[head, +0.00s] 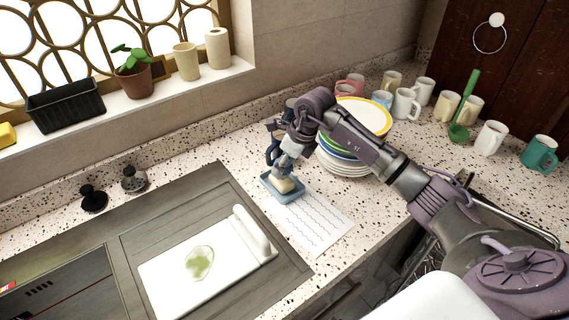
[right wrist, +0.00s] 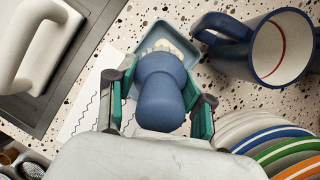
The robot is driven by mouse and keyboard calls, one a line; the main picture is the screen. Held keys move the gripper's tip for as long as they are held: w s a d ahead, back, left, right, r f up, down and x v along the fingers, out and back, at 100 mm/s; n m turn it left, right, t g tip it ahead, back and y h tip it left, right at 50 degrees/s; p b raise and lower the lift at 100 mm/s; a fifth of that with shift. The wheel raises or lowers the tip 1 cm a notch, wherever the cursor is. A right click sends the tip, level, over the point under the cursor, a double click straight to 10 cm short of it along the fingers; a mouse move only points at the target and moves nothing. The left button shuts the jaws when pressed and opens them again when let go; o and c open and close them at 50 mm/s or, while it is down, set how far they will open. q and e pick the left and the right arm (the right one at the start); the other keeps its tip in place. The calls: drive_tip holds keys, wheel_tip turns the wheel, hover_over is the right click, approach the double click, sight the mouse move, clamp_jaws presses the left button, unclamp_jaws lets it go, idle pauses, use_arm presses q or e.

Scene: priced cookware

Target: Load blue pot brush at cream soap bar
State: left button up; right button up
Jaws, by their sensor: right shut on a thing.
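My right gripper (head: 285,168) is shut on the blue pot brush (right wrist: 160,95), one finger on each side of its rounded handle in the right wrist view. The brush is held head down over a small blue dish (head: 269,190). The dish also shows in the right wrist view (right wrist: 147,43). A cream patch (head: 285,185) shows in the dish under the brush, where the cream soap bar and the brush's bristles are hard to tell apart. Whether the bristles touch the soap is hidden. My left gripper is not in view.
A blue mug (right wrist: 283,50) stands close beside the dish. Stacked plates (head: 345,167) stand right of it, with several mugs behind. A paper sheet with wavy lines (head: 318,225) lies in front. A white board (head: 180,275) with a messy patch lies left, over the sink.

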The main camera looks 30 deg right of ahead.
drive_tip(key=shift+f+b, duration=0.55)
drive_tip(key=shift+f, duration=0.1)
idle(0.4)
drive_tip(key=shift+s+f, duration=0.1)
drive_tip(key=shift+f, duration=0.1)
idle(1.2)
drive_tip(key=shift+r, duration=0.15)
drive_tip(key=shift+r+p, duration=0.5)
drive_tip(key=shift+r, duration=0.45)
drive_tip(key=shift+r+p, duration=1.4)
drive_tip(key=shift+r, duration=1.15)
